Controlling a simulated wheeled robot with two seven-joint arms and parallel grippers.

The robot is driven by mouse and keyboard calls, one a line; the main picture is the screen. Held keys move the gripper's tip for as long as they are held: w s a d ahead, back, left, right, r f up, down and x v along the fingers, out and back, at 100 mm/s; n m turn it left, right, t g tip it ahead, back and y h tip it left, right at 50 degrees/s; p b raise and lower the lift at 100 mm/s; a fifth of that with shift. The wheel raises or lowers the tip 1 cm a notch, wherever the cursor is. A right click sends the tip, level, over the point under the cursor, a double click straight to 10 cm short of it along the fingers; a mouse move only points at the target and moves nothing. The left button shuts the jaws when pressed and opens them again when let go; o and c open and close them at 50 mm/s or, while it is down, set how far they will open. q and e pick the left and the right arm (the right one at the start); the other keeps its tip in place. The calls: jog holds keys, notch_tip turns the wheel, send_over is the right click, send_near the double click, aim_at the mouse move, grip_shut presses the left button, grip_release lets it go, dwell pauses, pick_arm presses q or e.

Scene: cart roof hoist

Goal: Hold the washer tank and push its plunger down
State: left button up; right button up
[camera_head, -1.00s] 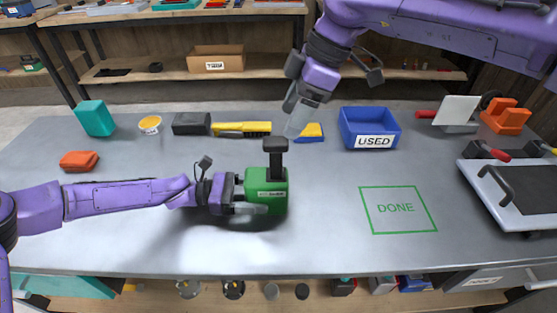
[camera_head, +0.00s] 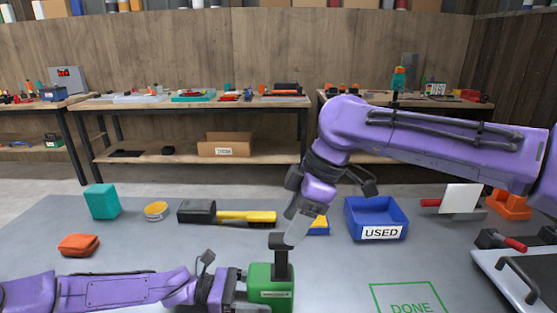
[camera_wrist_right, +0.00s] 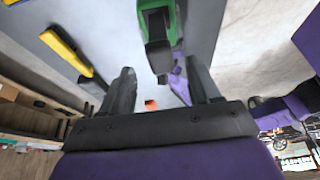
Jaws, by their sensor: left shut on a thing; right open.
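The washer tank (camera_head: 270,283) is a green block upright on the grey table at the bottom of the head view, its lower part cut off. Its black plunger (camera_head: 280,257) stands up from the top with a wide cap. My left gripper (camera_head: 246,291) is shut on the tank's left side. My right gripper (camera_head: 291,238) points down beside the plunger cap, overlapping it in the head view; contact is unclear. In the right wrist view its fingers (camera_wrist_right: 163,88) are apart with nothing between them. The plunger (camera_wrist_right: 157,42) and green tank (camera_wrist_right: 176,14) lie beyond them.
A blue USED bin (camera_head: 372,218), a yellow-handled brush (camera_head: 245,216), an orange block (camera_head: 78,245) and a teal block (camera_head: 103,201) stand on the table. A green DONE outline (camera_head: 408,299) marks bare table at right. A tray cart (camera_head: 520,275) stands at the right edge.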

aim_at(281, 259)
jog(key=shift+x, duration=1.95)
